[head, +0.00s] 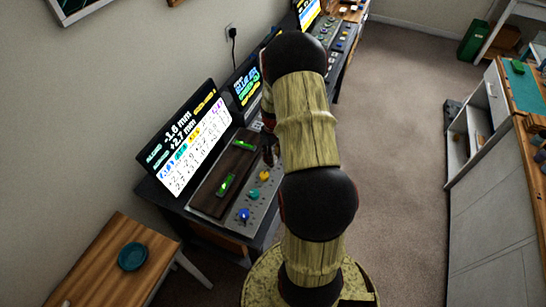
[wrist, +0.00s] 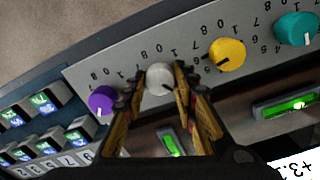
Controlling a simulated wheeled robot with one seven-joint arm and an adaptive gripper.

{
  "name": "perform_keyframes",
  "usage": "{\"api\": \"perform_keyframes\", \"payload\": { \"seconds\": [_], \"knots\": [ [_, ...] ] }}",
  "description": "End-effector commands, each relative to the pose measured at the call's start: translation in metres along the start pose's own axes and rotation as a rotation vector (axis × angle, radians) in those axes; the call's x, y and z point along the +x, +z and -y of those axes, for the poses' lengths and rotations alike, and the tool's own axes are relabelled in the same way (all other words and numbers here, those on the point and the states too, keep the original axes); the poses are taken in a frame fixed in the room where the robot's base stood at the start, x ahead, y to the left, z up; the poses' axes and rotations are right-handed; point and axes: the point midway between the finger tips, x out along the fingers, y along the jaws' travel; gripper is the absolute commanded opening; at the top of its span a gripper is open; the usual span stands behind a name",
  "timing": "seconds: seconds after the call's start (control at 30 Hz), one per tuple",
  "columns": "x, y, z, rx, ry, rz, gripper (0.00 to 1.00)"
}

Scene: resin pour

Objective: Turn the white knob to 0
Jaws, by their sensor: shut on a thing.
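The white knob (wrist: 159,76) sits on the grey control panel in the wrist view, with a short dark mark towards its lower right. Numbers printed around it appear upside down; part of its scale is hidden by my fingers, so I cannot read its setting. My gripper (wrist: 160,82) has one finger on each side of the knob and is shut on it. In the head view my gripper (head: 268,145) shows only in part beside my arm, and the white knob is hidden there.
A purple knob (wrist: 101,100) is close on the left, and a yellow knob (wrist: 227,54) and teal knob (wrist: 295,28) are on the right. Green-lit levels (wrist: 298,105) lie below. A screen (head: 190,140) stands behind the panel. The carpet (head: 400,150) is clear to the right.

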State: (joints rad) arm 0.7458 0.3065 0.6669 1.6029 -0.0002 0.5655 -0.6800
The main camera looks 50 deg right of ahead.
Motion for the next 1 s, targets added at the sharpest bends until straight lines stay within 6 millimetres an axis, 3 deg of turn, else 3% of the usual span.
{"api": "perform_keyframes", "payload": {
  "seconds": [1.0],
  "knots": [
    [-0.0011,-0.0014,-0.0005,-0.962,0.004,-0.002,0.03]
  ]
}}
